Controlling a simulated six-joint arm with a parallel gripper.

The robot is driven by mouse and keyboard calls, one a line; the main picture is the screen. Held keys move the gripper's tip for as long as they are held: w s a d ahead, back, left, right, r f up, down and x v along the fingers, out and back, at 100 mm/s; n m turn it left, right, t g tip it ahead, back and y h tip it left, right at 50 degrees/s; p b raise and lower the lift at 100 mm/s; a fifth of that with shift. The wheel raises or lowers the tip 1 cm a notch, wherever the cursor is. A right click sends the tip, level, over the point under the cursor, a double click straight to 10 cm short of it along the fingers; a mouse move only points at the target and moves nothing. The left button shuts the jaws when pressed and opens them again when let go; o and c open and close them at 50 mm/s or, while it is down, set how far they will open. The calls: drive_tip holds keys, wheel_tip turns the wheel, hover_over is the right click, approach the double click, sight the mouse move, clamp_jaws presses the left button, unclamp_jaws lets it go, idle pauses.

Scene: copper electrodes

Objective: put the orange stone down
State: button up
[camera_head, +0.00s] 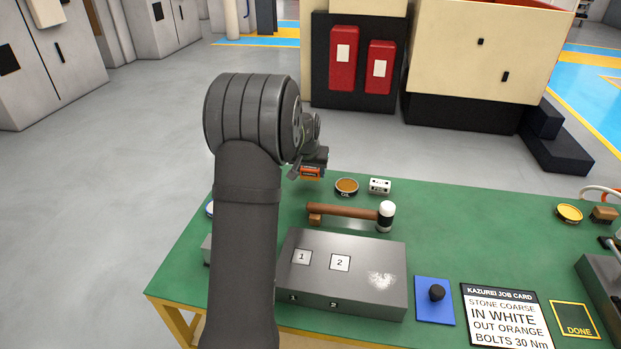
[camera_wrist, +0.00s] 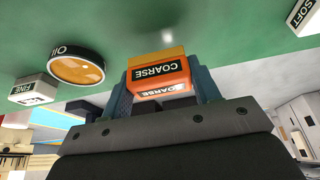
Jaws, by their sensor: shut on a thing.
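The orange stone (camera_wrist: 158,76), marked COARSE, is between the two fingers of my gripper (camera_wrist: 162,88) in the wrist view. The fingers press on its two sides. In the head view the stone (camera_head: 311,172) shows as a small orange piece under my gripper (camera_head: 311,166), near the back left edge of the green table (camera_head: 480,240). Much of my gripper is hidden there by my arm. The wrist view shows green tabletop behind the stone. I cannot tell whether the stone touches it.
An OIL tin (camera_head: 346,186) and a white FINE block (camera_head: 380,186) stand right of my gripper. A mallet (camera_head: 345,211) and a grey block (camera_head: 345,268) marked 1 and 2 lie nearer. A job card (camera_head: 505,315) lies front right. The table's middle right is clear.

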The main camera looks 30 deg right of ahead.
sight(309, 179)
drive_tip(key=shift+f, duration=1.45)
drive_tip(key=shift+f, duration=0.1)
drive_tip(key=shift+f, duration=0.15)
drive_tip(key=o, duration=1.1)
drive_tip(key=shift+f, duration=0.1)
drive_tip(key=shift+a, duration=0.1)
drive_tip(key=shift+f, duration=0.15)
drive_tip(key=shift+a, duration=0.1)
